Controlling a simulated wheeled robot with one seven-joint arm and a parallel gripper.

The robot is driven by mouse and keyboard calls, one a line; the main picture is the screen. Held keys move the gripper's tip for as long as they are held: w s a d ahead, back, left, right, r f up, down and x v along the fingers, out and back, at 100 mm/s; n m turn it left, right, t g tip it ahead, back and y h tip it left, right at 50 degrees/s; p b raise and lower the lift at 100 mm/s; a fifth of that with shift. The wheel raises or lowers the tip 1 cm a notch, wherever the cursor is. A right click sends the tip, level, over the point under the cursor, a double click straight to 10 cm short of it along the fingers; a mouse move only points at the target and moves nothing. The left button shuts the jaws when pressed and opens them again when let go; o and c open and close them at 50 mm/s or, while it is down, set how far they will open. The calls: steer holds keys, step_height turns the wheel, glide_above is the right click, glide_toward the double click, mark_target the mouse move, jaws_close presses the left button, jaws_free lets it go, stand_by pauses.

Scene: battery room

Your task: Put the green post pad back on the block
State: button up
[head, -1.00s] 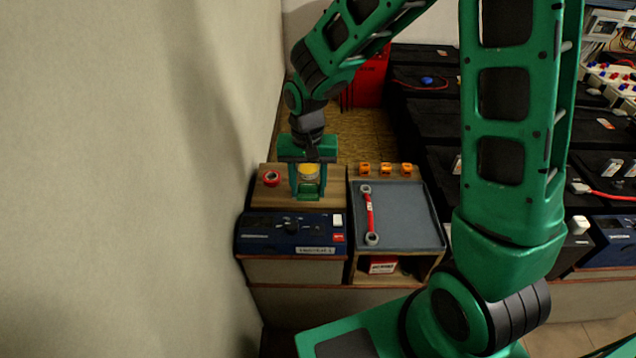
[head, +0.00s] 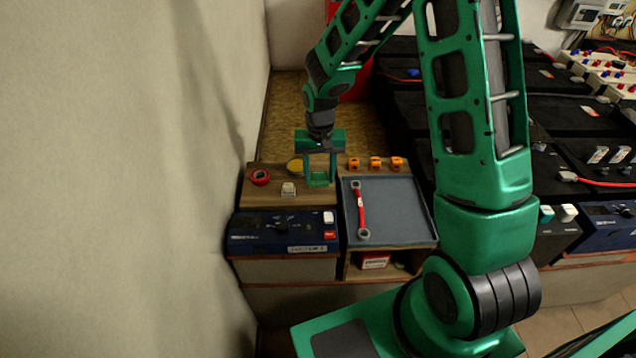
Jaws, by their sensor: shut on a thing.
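My gripper (head: 319,180) points down over the right part of the wooden box top, beside the white pad. It is shut on a small green piece, which looks like the green post pad; green fingers hide most of it, so its outline is hard to tell. A white pad (head: 289,189) lies on the wooden top, left of my gripper. At the right, a dark battery block (head: 560,237) carries a white cap (head: 567,212) and a small green piece (head: 546,214). Which block the pad belongs on cannot be told.
A red tape roll (head: 259,177) and a yellow round thing (head: 295,168) are on the wooden top (head: 262,196). A blue device (head: 283,233) is in front. A grey tray (head: 402,210) holds a red-handled wrench (head: 361,212); orange clips (head: 375,163) stand behind. A wall borders the left.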

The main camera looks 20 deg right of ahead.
mark_target(319, 179)
steer(key=shift+f, duration=1.85)
steer(key=o, duration=1)
steer(key=shift+f, duration=0.1)
step_height(319, 179, up, 11)
steer(key=shift+f, duration=0.1)
steer(key=shift+r, duration=0.7)
steer(key=shift+d+r, duration=0.1)
